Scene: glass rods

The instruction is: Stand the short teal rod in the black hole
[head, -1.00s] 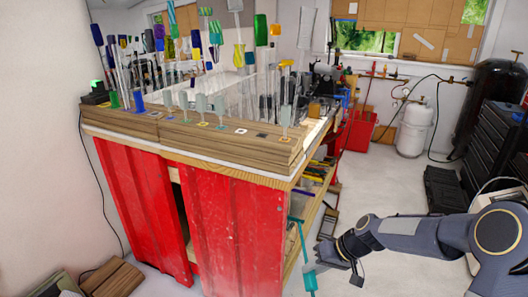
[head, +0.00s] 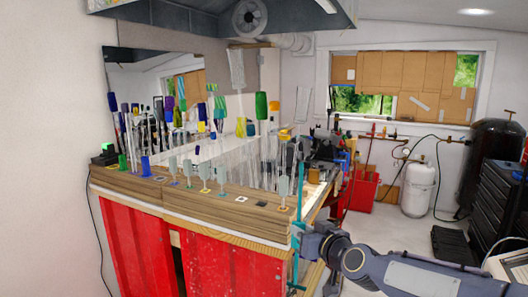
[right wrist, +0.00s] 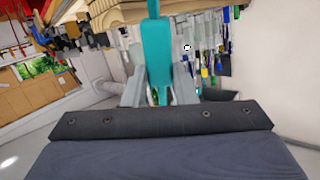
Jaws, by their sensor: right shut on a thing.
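The short teal rod (head: 302,190) is in my right gripper (head: 304,236), at the right front corner of the bench. The rod stands nearly upright, its top above the wooden block's level and a crosspiece at its lower end. In the right wrist view the teal rod (right wrist: 157,50) sits between the shut fingers (right wrist: 160,92). The black-marked hole (head: 267,207) is on top of the wooden block (head: 230,215), left of the rod, and looks empty. My left gripper is not in view.
A clear rod with a pale head (head: 283,187) stands at the yellow mark, between the black hole and my gripper. Several more rods stand in the block to the left. A white-marked spot (head: 238,199) looks empty. A tall glass-rod cluster fills the bench behind.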

